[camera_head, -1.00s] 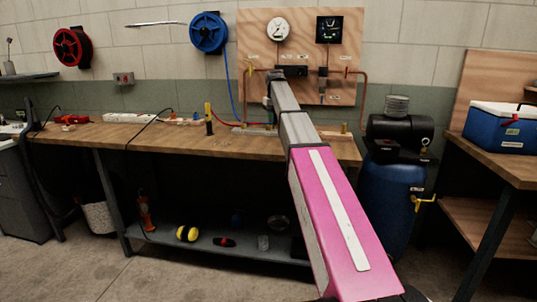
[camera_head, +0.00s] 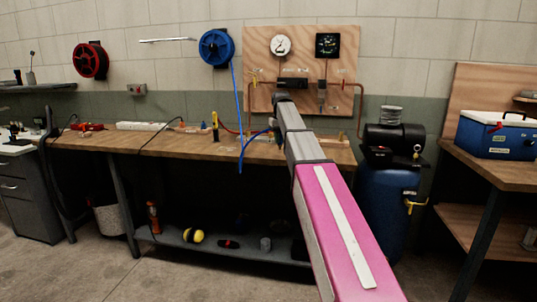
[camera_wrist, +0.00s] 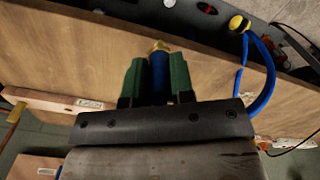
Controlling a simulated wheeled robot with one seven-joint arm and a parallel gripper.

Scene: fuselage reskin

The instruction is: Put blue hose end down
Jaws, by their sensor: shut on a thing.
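In the wrist view, the blue hose end (camera_wrist: 159,76) with its brass tip sits between the two green fingers of my gripper (camera_wrist: 157,72), which is shut on it. It is held above the wooden workbench (camera_wrist: 60,45), with its tip pointing toward the bench's front edge. In the head view, the blue hose (camera_head: 238,110) comes down from the blue reel (camera_head: 216,47), dips in a loop in front of the bench's edge and rises to my gripper. My arm hides most of my gripper there. I cannot tell whether the hose end touches the bench.
A gauge board (camera_head: 303,66) with copper pipes stands behind the bench. A yellow-and-black tool (camera_head: 194,236) lies on the lower shelf (camera_head: 265,251). A white power strip (camera_head: 144,126) and a black cable (camera_head: 158,138) lie to the left.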

